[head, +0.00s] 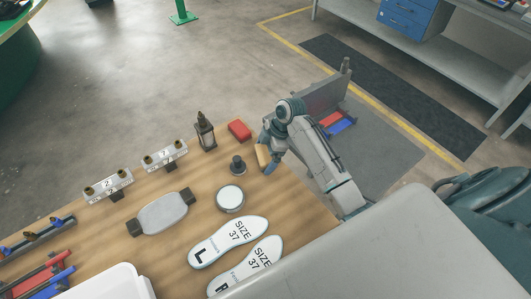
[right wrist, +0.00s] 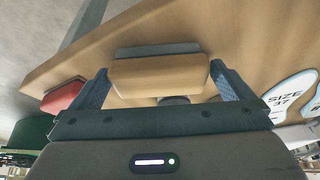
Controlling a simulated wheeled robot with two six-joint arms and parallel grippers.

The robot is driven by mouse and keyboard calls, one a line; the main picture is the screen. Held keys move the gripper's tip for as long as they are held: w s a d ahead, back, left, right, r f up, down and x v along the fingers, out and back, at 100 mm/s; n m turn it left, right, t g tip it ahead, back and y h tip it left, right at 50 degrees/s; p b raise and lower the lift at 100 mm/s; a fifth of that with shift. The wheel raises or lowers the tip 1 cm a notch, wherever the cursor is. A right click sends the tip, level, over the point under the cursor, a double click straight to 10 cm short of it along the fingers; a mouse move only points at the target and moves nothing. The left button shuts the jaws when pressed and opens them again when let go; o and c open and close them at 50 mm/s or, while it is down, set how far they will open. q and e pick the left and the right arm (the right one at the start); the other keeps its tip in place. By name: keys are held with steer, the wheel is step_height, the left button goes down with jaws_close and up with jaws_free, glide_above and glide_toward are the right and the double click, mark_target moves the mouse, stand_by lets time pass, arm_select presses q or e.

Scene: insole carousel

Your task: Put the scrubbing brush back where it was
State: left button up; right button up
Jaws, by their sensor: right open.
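The scrubbing brush (right wrist: 160,76) has a tan wooden back and a grey bristle side (right wrist: 157,50). In the right wrist view it lies between the two fingers of my right gripper (right wrist: 160,68), which is open around it. I cannot tell whether either finger touches it. In the head view the brush (head: 263,156) shows as a tan block at the table's far right edge, beside my right gripper (head: 271,147), which partly hides it. My left gripper does not show.
A red block (head: 239,129), a dark lantern (head: 205,132), a dark knobbed piece (head: 238,165) and a round white-topped tin (head: 230,198) stand nearby on the wooden table (head: 185,225). Size 37 insoles (head: 228,241) lie toward the front.

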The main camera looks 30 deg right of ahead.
steer(key=shift+d+r, duration=0.15)
steer(key=shift+r, duration=0.1)
steer(key=b+v, duration=0.3)
steer(key=v, duration=0.8)
steer(key=shift+r+b, duration=0.3)
steer(key=shift+b, duration=0.05)
steer(key=shift+s+d, duration=0.1)
steer(key=shift+d, duration=0.1)
